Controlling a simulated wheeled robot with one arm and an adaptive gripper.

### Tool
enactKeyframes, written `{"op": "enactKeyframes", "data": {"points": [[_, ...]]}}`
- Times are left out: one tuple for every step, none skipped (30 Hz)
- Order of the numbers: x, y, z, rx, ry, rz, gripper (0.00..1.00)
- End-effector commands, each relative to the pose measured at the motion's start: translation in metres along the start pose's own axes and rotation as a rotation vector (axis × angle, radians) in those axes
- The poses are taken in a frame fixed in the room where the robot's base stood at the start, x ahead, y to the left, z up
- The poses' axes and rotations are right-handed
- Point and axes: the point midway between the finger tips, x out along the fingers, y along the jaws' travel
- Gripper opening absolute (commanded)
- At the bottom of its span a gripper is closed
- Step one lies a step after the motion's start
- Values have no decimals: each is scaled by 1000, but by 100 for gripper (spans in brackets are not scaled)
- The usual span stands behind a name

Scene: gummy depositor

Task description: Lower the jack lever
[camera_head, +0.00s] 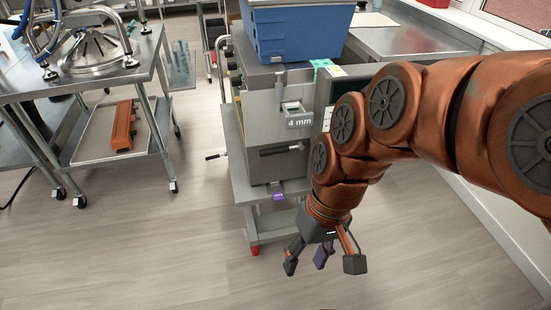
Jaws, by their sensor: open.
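My gripper (323,263) hangs low in front of the depositor's cart, with its dark fingertips spread apart. A purple piece (321,256) shows between the fingers; I cannot tell whether it is the jack lever's end or whether a finger touches it. The grey depositor (262,125), with a "4 mm" label, stands on a grey cart (240,188) with red casters. A small purple-marked part (278,196) sticks out low on the cart's front. A thin rod with a black grip (214,157) juts out to the left. My arm hides the right side of the depositor.
A blue bin (297,32) sits on top of the depositor. A steel table (90,82) stands at left, with an orange part (123,125) on its lower shelf. A steel counter (410,42) is behind my arm. The wooden floor (150,250) in front is clear.

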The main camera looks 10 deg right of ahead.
Motion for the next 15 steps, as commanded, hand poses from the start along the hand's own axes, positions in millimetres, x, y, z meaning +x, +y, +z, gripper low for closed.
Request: {"op": "enactKeyframes", "data": {"points": [[19, -8, -14, -23, 4, -59, 51], [23, -14, -22, -37, 10, -93, 51], [28, -22, -32, -54, 17, -139, 51], [31, -28, -39, -67, 23, -173, 51], [34, -33, -47, -78, 32, -209, 51], [37, -40, -58, -93, 46, -253, 51], [39, -45, -66, -102, 56, -287, 51], [41, -50, -74, -111, 66, -323, 51], [44, -55, -85, -121, 78, -367, 51], [45, -60, -92, -127, 89, -403, 51], [46, -63, -100, -134, 100, -436, 51], [48, -67, -111, -140, 116, -481, 51], [49, -70, -120, -144, 129, -516, 51], [49, -72, -128, -145, 143, -549, 51], [49, -74, -140, -148, 164, -592, 51]]}}
